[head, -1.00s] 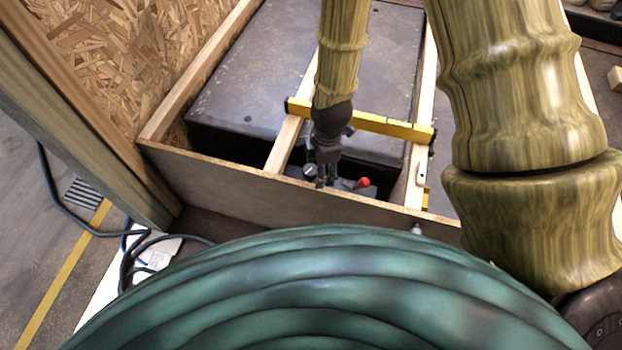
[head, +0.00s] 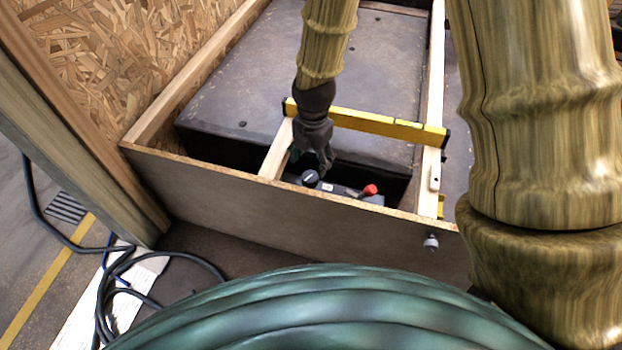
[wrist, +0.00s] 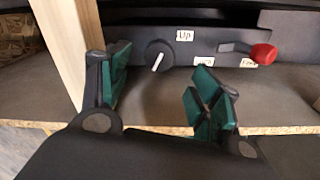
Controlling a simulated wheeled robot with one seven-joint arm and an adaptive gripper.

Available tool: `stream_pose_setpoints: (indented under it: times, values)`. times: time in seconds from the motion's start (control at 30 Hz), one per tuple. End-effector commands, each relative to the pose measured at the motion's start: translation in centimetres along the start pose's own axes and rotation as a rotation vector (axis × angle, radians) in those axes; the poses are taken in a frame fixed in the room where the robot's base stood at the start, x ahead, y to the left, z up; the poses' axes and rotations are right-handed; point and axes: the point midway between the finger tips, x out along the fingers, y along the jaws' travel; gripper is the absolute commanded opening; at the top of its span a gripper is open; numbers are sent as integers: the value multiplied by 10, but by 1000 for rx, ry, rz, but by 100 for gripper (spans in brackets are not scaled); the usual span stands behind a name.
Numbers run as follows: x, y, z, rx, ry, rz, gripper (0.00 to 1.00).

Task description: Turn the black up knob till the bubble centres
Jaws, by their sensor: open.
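The black up knob (wrist: 159,55) sits on a dark panel below and left of the "Up" label (wrist: 184,36), its white pointer line tilted slightly right of vertical. It also shows in the head view (head: 310,177), just right of a wooden strut. My gripper (wrist: 165,90) is open and empty, its green-padded fingers apart, with the knob ahead of the gap and not touched. In the head view my gripper (head: 314,160) hangs just above the knob. A yellow spirit level (head: 375,126) lies across the wooden frame; its bubble is too small to read.
A red-tipped lever (wrist: 262,54) is right of the knob on the same panel; it shows in the head view (head: 369,190). A pale wooden strut (wrist: 70,45) stands close left of my gripper. A board (head: 250,195) edges the near side of the recess.

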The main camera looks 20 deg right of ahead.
Motion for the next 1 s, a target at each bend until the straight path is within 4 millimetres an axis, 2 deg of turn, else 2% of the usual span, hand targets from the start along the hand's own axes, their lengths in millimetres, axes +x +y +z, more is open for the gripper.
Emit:
stream_pose_setpoints:
  times: [0.03, 0.1, 0.4, 0.6, 0.93, 0.97, 1.0]
  values:
    - [14, -1, 0, -1, 1, -2, 64]
    - [25, 0, 0, 1, 1, -1, 64]
    - [68, 0, -1, 0, 2, -1, 64]
    - [80, 0, 0, 0, 0, 1, 64]
    - [82, 0, 0, 1, 0, 1, 64]
    - [82, 0, 0, 1, 0, 1, 62]
    - [82, 0, 0, 1, 0, 1, 54]
